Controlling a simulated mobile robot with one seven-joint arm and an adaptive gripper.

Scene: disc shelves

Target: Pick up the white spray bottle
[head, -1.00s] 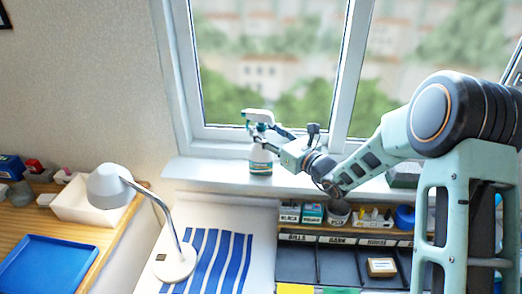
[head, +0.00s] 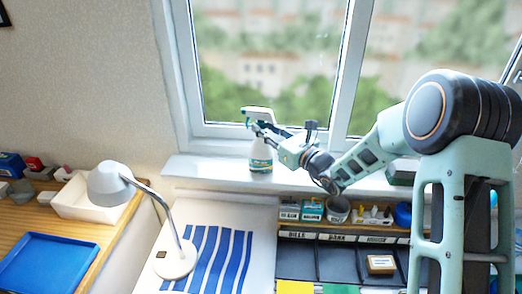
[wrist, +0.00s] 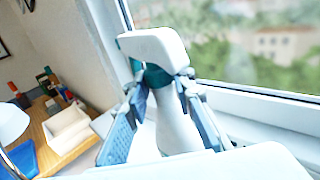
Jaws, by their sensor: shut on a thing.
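The white spray bottle (head: 260,160) with a teal and white trigger head stands upright at the window sill (head: 205,169) in the head view. I cannot tell whether its base touches the sill. My gripper (head: 266,129) reaches it from the right and is shut on it just below the head. In the wrist view the bottle's white neck (wrist: 173,118) lies between the two fingers of my gripper (wrist: 165,115). The white top of its head (wrist: 155,47) tilts in that picture. The fingers hide part of the neck.
The window pane and frame (head: 175,80) stand close behind the bottle. A desk lamp (head: 108,185) stands in front to the left. Small boxes and cups (head: 312,210) line the shelf below the sill. The sill left of the bottle is clear.

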